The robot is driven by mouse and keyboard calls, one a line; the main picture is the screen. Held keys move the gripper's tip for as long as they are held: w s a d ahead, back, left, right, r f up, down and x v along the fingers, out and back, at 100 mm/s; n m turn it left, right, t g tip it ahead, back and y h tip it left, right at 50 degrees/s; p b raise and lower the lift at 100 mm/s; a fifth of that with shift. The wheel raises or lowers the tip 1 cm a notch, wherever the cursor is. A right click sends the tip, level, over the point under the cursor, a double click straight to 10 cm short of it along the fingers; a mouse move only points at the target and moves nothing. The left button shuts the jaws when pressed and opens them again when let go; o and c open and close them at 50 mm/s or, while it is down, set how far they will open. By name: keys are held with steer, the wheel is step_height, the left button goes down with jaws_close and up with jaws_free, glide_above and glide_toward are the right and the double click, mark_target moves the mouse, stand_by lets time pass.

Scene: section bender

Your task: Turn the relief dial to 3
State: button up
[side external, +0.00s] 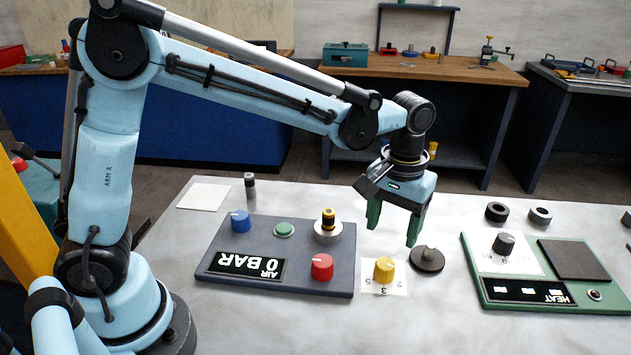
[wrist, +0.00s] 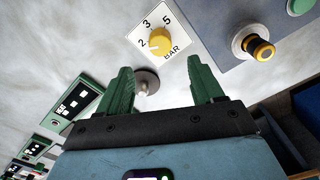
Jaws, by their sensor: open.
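The relief dial is a yellow knob (side external: 384,268) on a white card (side external: 398,288) at the right front edge of the air panel. In the wrist view the yellow knob (wrist: 160,41) stands on the card (wrist: 176,66), marked 2, 3, 5 and BAR. A pale mark on the knob appears to lie toward the 2, but it is too small to be sure. My gripper (side external: 393,226) is open and empty, pointing down above and behind the knob, apart from it. In the wrist view the knob lies beyond the green fingertips (wrist: 162,73), roughly between them.
A dark round piece with a small knob (side external: 428,260) stands right beside the card. The air panel (side external: 300,281) has blue and red (side external: 321,267) knobs, a green button and a yellow-black plunger (side external: 328,221). A heat panel (side external: 520,298) is on the right.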

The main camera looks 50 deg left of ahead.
mark_target(386, 263)
step_height(386, 263, down, 10)
steer(key=shift+r, duration=0.1)
stand_by(0.4)
steer(key=c, duration=1)
steer(key=shift+c, duration=0.3)
steer(key=m, duration=1.1)
steer(key=shift+m, duration=0.4)
